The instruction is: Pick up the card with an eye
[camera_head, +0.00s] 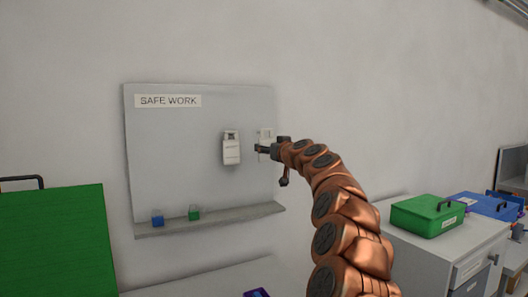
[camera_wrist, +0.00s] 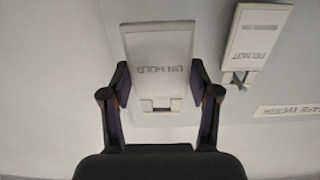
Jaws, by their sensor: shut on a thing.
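A white card reading "ON HOLD" (camera_wrist: 158,45) is between the two fingers of my gripper (camera_wrist: 160,85) in the wrist view, where it appears upside down. A small slot-like eye shows near one end of it. My gripper (camera_head: 268,149) is shut on this card by its side edges, in front of the grey board. In the head view the card (camera_head: 265,135) is partly hidden behind the gripper. A second white card, reading "DO NOT" (camera_wrist: 258,38), hangs just left of the gripper in the head view (camera_head: 231,150). Whether the held card still touches a hook is hidden.
The grey board (camera_head: 180,135) is labelled SAFE WORK. Its bottom ledge (camera_head: 235,217) bears a blue block (camera_head: 157,219) and a green block (camera_head: 194,213). A green box (camera_head: 427,215) and a blue box (camera_head: 488,206) stand on the cabinet at right. A large green case (camera_head: 55,240) is at left.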

